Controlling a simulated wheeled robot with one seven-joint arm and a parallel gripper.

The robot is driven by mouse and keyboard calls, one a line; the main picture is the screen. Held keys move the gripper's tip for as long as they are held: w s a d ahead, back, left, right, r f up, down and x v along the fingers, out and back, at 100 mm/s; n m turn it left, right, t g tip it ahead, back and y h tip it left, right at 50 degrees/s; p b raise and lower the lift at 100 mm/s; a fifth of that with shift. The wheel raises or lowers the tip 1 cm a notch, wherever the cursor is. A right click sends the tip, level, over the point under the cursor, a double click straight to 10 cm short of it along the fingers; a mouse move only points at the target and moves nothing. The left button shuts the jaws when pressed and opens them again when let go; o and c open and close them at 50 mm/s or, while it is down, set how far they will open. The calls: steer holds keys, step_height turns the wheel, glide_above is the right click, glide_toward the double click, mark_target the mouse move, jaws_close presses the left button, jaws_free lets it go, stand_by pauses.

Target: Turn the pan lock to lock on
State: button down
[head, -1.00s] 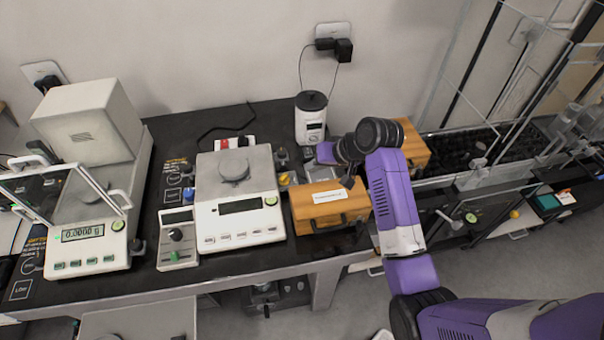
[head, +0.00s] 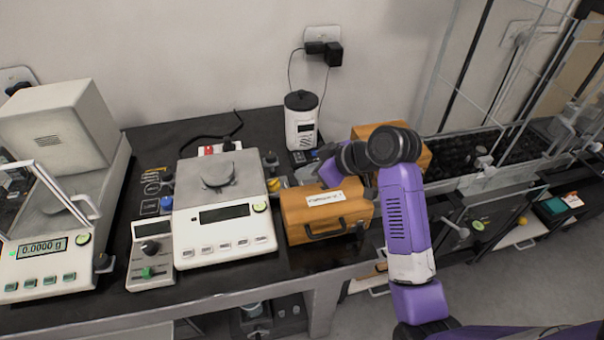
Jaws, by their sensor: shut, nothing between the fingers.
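I cannot tell for sure which knob is the pan lock. A blue knob (head: 166,203) stands at the left of the middle balance (head: 223,225), and a yellow knob (head: 273,185) at its right rear. A dark knob (head: 103,262) sits at the right side of the left balance (head: 45,262), whose display reads 0.0000 g. Markings too small to read lie on the black surface by the blue knob. My arm reaches in from the right. Its far purple part goes down behind the orange case (head: 325,212), and my gripper's fingers are hidden there.
A small control box (head: 150,262) with a black and a green knob stands between the balances. A white canister (head: 301,125) stands at the back. A second orange case (head: 375,132) is behind my arm. Glass panes rise at the right. Bare black tabletop (head: 225,265) shows in front.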

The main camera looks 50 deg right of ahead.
mark_target(277, 179)
steer(key=x, duration=0.8)
steer(key=shift+w+d+n+y, duration=0.1)
steer(key=shift+w+n+y, duration=0.5)
steer(key=shift+n, duration=0.1)
steer(key=shift+b, duration=0.3)
steer(key=shift+w+d+n+g+y, duration=0.15)
steer(key=shift+n+g+y, duration=0.25)
steer(key=shift+n+y, duration=0.4)
steer(key=shift+w+d, duration=0.3)
steer(key=shift+w, duration=0.25)
